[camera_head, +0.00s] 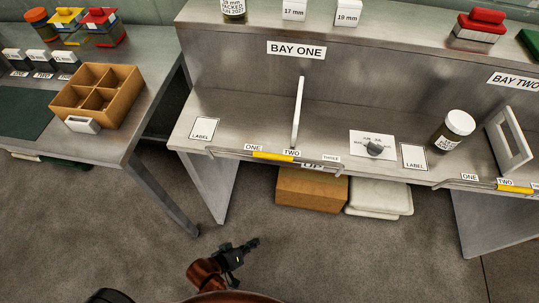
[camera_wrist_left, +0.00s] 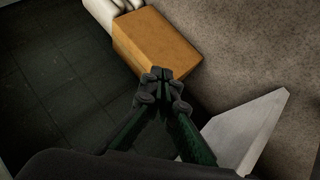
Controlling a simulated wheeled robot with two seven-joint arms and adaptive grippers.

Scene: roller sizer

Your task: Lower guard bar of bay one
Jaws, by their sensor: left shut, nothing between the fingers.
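Bay one is the left bay of the steel bench, under the BAY ONE sign (camera_head: 296,48). Its guard bar, a thin metal rail with a yellow grip (camera_head: 272,156), runs along the bay's front edge. My left gripper (camera_head: 252,243) is shut and empty, low over the floor in front of the bay and apart from the bar. Its closed fingertips also show in the left wrist view (camera_wrist_left: 163,73). My right gripper is out of view.
A white upright divider (camera_head: 298,112) stands in bay one; a grey knob (camera_head: 375,148) sits right of it. A cardboard box (camera_head: 312,190) and white stack (camera_head: 380,197) lie under the bench. A side table (camera_head: 125,130) stands left. Floor around my gripper is clear.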

